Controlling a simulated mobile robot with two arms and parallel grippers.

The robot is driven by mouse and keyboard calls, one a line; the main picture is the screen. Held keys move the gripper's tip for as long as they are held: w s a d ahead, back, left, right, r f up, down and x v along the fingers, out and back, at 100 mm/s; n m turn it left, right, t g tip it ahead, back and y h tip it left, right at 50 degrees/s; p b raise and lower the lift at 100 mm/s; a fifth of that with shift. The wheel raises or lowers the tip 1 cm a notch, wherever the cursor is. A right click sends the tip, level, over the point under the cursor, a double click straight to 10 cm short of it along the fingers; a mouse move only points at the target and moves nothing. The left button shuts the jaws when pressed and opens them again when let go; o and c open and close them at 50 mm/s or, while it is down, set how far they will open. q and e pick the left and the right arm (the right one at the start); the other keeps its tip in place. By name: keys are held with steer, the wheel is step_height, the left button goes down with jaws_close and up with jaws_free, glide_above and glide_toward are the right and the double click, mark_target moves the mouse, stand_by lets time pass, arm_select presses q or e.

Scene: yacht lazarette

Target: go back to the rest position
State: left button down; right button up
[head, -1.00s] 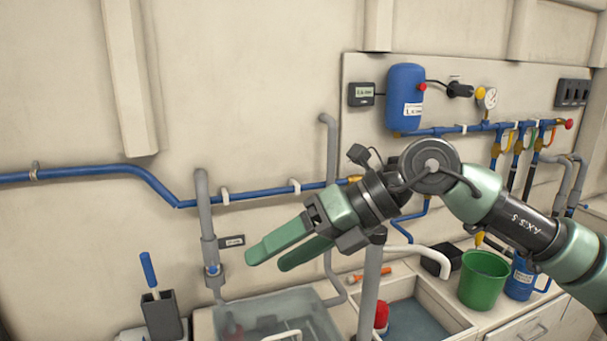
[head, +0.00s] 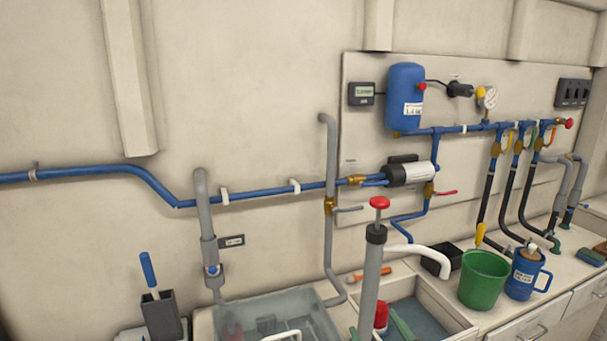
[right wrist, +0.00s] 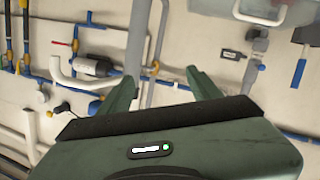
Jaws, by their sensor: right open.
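My right gripper (head: 379,328) shows only its two green fingertips at the bottom edge of the head view, beside the upright grey hand pump and the sink. In the right wrist view my right gripper (right wrist: 160,76) has its two green fingers spread apart, with nothing held between them. The rest of the right arm is out of the head view. My left gripper is in neither view.
A hand pump (head: 371,277) with a red knob stands by the sink (head: 447,312). A clear bin (head: 317,318) is left of it. A green bucket (head: 483,279) and blue jug (head: 524,276) stand on the counter. Blue pipes (head: 262,195) run along the wall.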

steer(key=s+d+f+m+g+h, duration=0.1)
steer(key=s+d+f+g, duration=0.15)
steer(key=s+f, duration=0.4)
steer(key=s+d+f+m+g+h, duration=0.1)
steer(key=s+d+f+m+g, duration=0.1)
steer(key=s+f+g, duration=0.45)
steer(key=s+d+f+g, duration=0.3)
steer(key=s+f, duration=0.6)
steer(key=s, duration=0.5)
step_height(320, 180, down, 25)
steer(key=g, duration=0.2)
steer(key=s+d+f, duration=0.2)
steer(key=s+f, duration=1.5)
steer(key=s, duration=0.1)
steer(key=shift+d+g, duration=0.2)
steer(key=shift+g, duration=0.2)
steer(key=shift+f, duration=0.1)
